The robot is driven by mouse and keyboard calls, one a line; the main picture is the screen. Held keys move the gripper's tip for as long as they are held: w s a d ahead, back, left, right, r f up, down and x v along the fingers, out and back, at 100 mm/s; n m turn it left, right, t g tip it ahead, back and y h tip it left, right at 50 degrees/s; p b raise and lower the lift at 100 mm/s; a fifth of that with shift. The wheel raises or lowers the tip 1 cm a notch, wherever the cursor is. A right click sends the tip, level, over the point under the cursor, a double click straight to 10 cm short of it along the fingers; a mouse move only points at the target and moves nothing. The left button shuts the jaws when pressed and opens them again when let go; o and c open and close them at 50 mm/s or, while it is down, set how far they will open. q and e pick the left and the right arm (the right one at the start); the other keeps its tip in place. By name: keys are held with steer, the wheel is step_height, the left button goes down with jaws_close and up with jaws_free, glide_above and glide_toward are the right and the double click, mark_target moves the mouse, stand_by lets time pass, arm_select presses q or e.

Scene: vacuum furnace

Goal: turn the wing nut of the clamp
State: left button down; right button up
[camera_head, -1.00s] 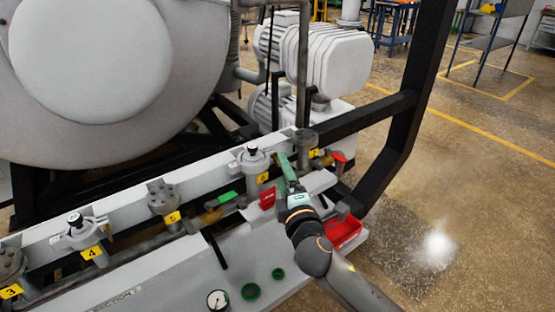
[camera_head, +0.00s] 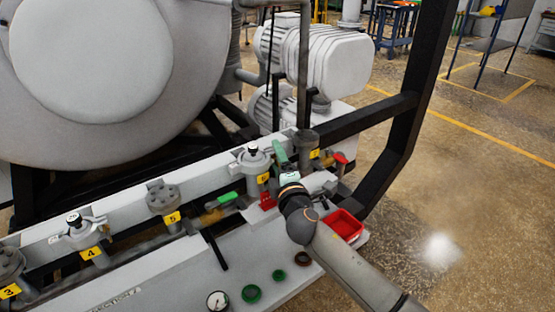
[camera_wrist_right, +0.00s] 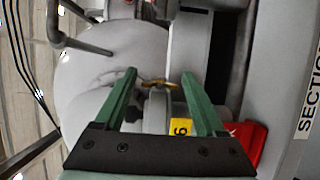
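The clamp (camera_head: 253,159) sits on the flange of the port with the yellow 6 label, on the pale manifold in the head view. In the right wrist view its brass wing nut (camera_wrist_right: 158,84) lies between the two green fingers of my right gripper (camera_wrist_right: 163,85), with a gap to each side. The fingers are apart and hold nothing. In the head view the right gripper (camera_head: 281,155) is just right of the clamp, and the wing nut cannot be made out there. My left gripper is not in view.
Other ports, labelled 5 (camera_head: 163,199) and 4 (camera_head: 80,233), stand to the left along the manifold. A red tray (camera_head: 344,225) is at its right end. Green rings (camera_head: 251,292) and a gauge (camera_head: 217,300) lie in front. A black frame (camera_head: 400,140) rises at the right.

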jaws_close()
steer(key=shift+f+n+b, duration=0.35)
steer(key=shift+n+b, duration=0.45)
steer(key=shift+b, duration=0.3)
steer(key=n+t+y+b, duration=0.1)
steer(key=n+b, duration=0.2)
steer(key=shift+t, duration=0.3)
steer(key=shift+r+n+y+b, duration=0.25)
steer(key=shift+n+y+b, duration=0.05)
steer(key=shift+n, duration=0.3)
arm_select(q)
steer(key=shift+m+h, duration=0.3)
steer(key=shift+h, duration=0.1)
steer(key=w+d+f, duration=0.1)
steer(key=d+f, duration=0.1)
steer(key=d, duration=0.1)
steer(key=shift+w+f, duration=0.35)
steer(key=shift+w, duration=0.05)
arm_select(e)
steer(key=shift+r, duration=0.1)
steer(key=shift+c, duration=0.3)
jaws_free()
steer(key=shift+o, duration=1.4)
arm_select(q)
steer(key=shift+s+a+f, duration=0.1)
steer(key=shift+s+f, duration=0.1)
